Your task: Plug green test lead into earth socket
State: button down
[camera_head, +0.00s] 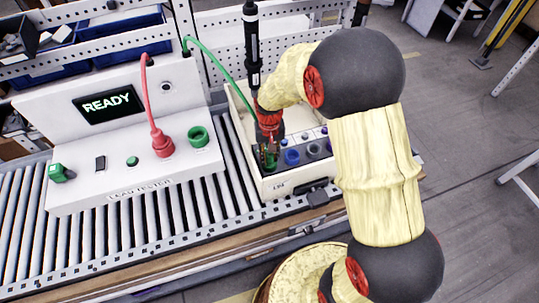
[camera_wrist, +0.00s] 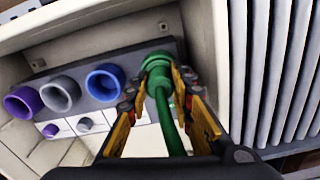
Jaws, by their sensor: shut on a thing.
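The green test lead (camera_head: 215,62) runs from the back of the white tester to my gripper (camera_head: 268,150). In the wrist view, my gripper (camera_wrist: 160,90) is shut on the green plug (camera_wrist: 157,77), with one finger on each side. The green lead (camera_wrist: 171,125) trails from the plug back between the fingers. The plug is at the right end of the dark socket strip (camera_wrist: 108,97), in line with the blue, grey and purple sockets. A green flared rim (camera_wrist: 156,60) shows around its far end. The earth socket is largely hidden there, and I cannot tell how deep the plug sits.
The strip belongs to a cream box (camera_head: 295,182) on the roller conveyor (camera_head: 230,190). The tester (camera_head: 125,180) reads READY and has a red plug (camera_head: 162,143) and a green socket (camera_head: 198,137). A black hanging screwdriver (camera_head: 252,45) stands close behind my gripper.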

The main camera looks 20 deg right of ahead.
aim_at(270, 154)
jog(key=c, duration=1.6)
grip_release()
jog(key=shift+o, duration=0.6)
notch_tip(270, 154, up, 12)
